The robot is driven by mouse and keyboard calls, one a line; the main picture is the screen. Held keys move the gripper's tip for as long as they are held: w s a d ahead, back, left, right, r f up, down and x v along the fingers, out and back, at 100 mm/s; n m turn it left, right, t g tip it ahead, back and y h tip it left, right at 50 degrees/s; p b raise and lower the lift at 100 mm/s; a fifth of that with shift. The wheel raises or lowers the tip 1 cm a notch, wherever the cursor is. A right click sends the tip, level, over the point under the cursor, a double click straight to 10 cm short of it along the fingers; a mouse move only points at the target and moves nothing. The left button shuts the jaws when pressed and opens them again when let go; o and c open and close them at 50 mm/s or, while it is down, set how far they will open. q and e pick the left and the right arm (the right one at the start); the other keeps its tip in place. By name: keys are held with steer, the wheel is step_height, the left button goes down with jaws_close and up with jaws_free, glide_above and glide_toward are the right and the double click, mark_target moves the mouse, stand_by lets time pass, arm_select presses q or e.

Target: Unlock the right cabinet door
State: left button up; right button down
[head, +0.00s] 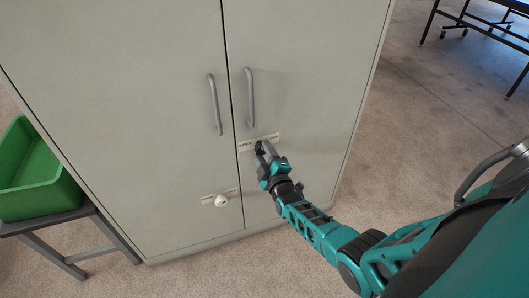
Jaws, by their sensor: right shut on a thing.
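The grey cabinet's right door (309,75) is closed, with a vertical bar handle (250,97) near its left edge. A pale label (260,142) with small lettering is on this door below the handle. My right gripper (261,149) is at the door just under the label, shut on what appears to be the right door's lock knob. The gripper hides the knob, so its turn position cannot be seen. My left gripper is out of view.
A green bin (38,190) sits on a grey stand (60,230) left of the cabinet. A dark wheeled table frame (480,22) stands at the far right. The concrete floor (430,100) right of the cabinet is clear apart from my arm.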

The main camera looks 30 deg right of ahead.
steer(key=n, duration=0.4)
steer(key=shift+n, duration=0.9)
steer(key=c, duration=0.5)
jaws_free()
